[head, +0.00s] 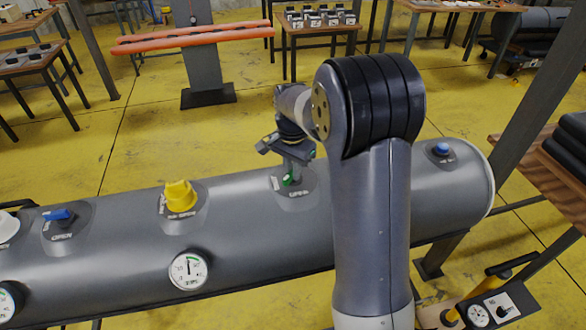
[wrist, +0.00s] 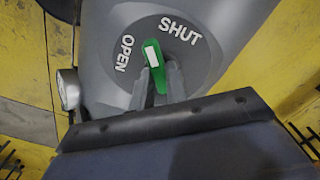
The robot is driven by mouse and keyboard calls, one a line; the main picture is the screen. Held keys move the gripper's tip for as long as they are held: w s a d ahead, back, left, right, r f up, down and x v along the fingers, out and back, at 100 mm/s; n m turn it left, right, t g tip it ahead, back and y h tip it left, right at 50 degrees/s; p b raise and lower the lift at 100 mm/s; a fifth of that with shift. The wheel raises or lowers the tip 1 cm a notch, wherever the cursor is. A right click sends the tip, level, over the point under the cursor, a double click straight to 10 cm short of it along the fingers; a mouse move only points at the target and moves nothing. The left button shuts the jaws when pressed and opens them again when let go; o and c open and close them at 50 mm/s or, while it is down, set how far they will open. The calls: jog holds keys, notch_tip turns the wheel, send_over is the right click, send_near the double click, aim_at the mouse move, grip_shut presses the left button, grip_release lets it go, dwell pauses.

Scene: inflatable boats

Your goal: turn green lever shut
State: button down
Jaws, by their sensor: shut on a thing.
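The green lever (wrist: 153,56) sits on a round dark plate (wrist: 105,62) on the grey boat tube. A white mark shows on the lever. The lever's tip points between the printed words OPEN (wrist: 124,53) and SHUT (wrist: 180,31), short of SHUT. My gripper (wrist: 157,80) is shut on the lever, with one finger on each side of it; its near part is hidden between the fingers. In the head view my gripper (head: 291,168) reaches down onto the tube (head: 245,225), and only a little of the green lever (head: 287,181) shows.
On the same tube are a yellow knob (head: 180,196), a blue lever (head: 60,215), a blue button (head: 442,148) and a white gauge (head: 188,270). The gauge (wrist: 68,89) also shows left of my gripper in the wrist view. Open yellow floor lies behind the tube.

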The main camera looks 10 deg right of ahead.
jog(key=m, duration=0.4)
jog(key=shift+w+m, duration=0.2)
jog(key=shift+m, duration=0.1)
jog(key=shift+w+m, duration=0.1)
jog(key=shift+m, duration=1.6)
jog(key=shift+a, duration=0.1)
jog(key=c, duration=1.4)
grip_release()
jog(key=shift+r, duration=0.1)
notch_tip(320, 180, up, 11)
jog(key=shift+f+b, duration=0.2)
jog(key=shift+b, duration=0.2)
